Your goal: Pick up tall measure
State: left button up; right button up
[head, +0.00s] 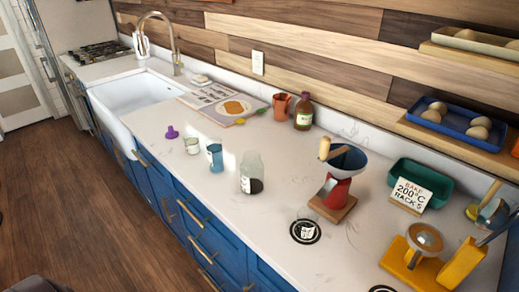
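A tall blue measure (215,158) with a white label stands upright on the white counter. It is between a short pale cup (192,146) and a clear glass jar (252,174) with dark contents. It looks like the tall measure, though an orange jug (282,106) stands farther back near the wall. Neither of my grippers is in view. Nothing is seen touching the blue measure.
A purple object (171,132) lies near the counter's front edge. A white sink (112,110) is left.

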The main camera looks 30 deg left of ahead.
aim_at(214, 145)
jog(key=j+z, duration=0.3)
jog(key=j, duration=0.3)
jog(key=j+z, duration=0.25)
jog(key=j, duration=0.35)
jog(key=k+j+z, duration=0.1)
jog(key=j+z, duration=0.2)
jog(key=j, duration=0.25)
jog(key=k+j+z, duration=0.15)
jog(key=j+z, duration=0.15)
jog(key=j, duration=0.25)
